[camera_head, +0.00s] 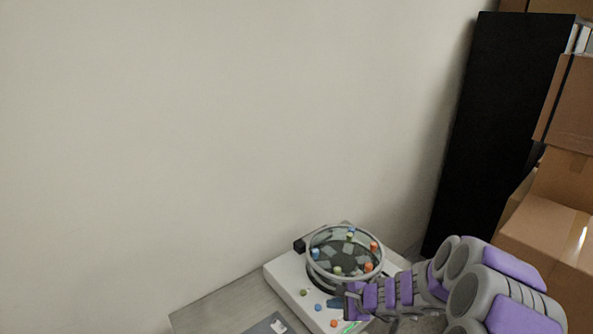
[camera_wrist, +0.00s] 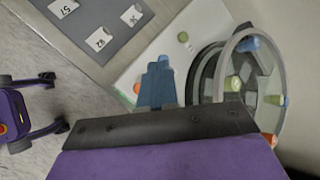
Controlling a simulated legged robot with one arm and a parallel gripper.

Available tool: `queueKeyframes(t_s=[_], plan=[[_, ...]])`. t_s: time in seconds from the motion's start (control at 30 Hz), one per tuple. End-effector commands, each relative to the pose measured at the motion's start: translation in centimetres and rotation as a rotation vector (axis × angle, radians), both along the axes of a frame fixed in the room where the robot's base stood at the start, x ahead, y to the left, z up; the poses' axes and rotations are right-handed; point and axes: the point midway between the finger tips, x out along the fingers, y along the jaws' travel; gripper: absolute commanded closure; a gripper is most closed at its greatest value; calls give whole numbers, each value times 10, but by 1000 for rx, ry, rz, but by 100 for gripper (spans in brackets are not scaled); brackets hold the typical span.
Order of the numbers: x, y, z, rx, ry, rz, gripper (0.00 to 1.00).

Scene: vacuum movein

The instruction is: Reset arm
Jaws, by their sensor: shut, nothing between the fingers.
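My gripper (camera_head: 336,303) is low in the head view, over the front part of a white device (camera_head: 284,274). In the wrist view my gripper (camera_wrist: 158,64) points away from the camera, its blue-grey fingers together and empty. The purple and grey arm comes in from the lower right of the head view. The device carries a round clear-walled dish (camera_head: 345,253) behind and beside the gripper. In the wrist view the dish (camera_wrist: 272,60) is to the right of the fingers. I cannot tell whether the gripper touches the device.
Several small coloured pieces lie in the dish and on the device, such as an orange one (camera_head: 333,323). A grey table (camera_head: 205,312) holds the device and a dark numbered sheet (camera_wrist: 92,32). A black panel (camera_head: 500,110) and cardboard boxes (camera_head: 550,228) stand right. A bare wall is behind.

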Motion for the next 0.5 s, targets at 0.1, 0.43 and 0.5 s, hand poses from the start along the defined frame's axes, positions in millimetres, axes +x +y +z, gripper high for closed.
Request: queueKeyframes(t_s=[0.1, 0.43, 0.5], plan=[[-16, 30, 38, -17, -60, 141, 100], [-120, 101, 125, -135, -174, 636, 100], [-147, 107, 137, -175, -181, 734, 100]])
